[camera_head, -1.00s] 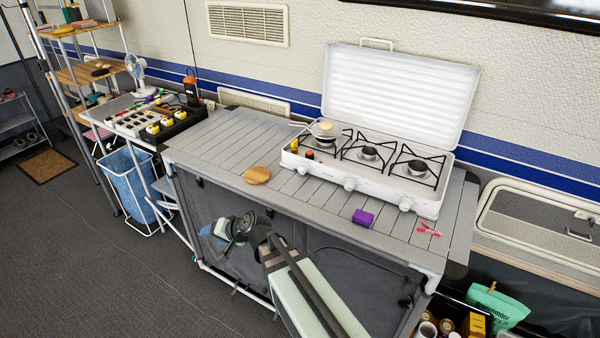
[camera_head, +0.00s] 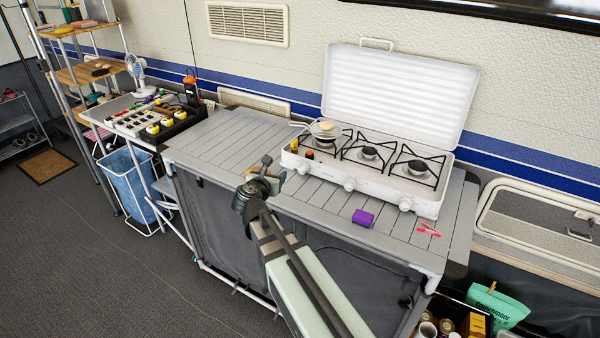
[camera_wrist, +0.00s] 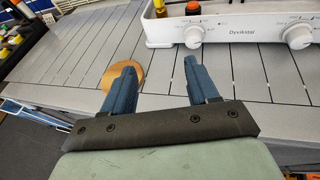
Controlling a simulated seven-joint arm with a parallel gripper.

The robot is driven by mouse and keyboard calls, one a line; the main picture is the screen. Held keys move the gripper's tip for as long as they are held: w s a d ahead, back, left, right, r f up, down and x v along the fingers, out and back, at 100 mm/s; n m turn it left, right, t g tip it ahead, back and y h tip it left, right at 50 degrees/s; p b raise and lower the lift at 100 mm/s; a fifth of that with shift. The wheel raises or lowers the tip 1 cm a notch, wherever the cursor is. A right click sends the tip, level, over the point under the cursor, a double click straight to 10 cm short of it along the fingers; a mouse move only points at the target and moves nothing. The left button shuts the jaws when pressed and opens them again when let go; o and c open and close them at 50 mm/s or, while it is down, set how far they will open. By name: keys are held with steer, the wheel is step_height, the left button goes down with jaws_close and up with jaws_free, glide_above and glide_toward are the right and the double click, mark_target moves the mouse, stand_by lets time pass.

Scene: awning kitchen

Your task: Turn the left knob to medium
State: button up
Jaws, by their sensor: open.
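The white three-burner stove (camera_head: 376,191) stands on the grey slatted table with its lid up. Its left knob (camera_head: 304,169) is a white dial on the front face, right of my gripper (camera_head: 273,172) in the head view. In the wrist view the left knob (camera_wrist: 193,36) is ahead of the right finger, with a gap between them. The middle knob (camera_wrist: 298,37) is farther right. My gripper (camera_wrist: 156,66) is open and empty, above the table's front part. The left knob's exact setting is too small to read.
A round wooden board (camera_wrist: 136,78) lies on the table beneath the left finger. A pan (camera_head: 324,129) sits on the left burner, beside small yellow and orange items. A purple block (camera_head: 363,217) and a pink object (camera_head: 429,229) lie before the stove. The table's left part is clear.

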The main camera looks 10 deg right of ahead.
mark_target(301, 171)
steer(key=s+d+m+g, duration=0.1)
steer(key=m, duration=0.1)
steer(key=s+d+f+m+h, duration=0.1)
steer(key=shift+d+m+g, duration=0.15)
steer(key=shift+m+g, duration=0.25)
steer(key=shift+s+d+f+m+h, duration=0.1)
steer(key=shift+s+d+m+h, duration=0.1)
steer(key=shift+m+h, duration=0.25)
steer(key=shift+w+m, duration=0.1)
steer(key=shift+m, duration=0.35)
steer(key=x, duration=1.3)
steer(key=shift+w+d+f, duration=0.15)
steer(key=shift+w+f, duration=0.05)
steer(key=shift+f, duration=0.05)
steer(key=c, duration=1)
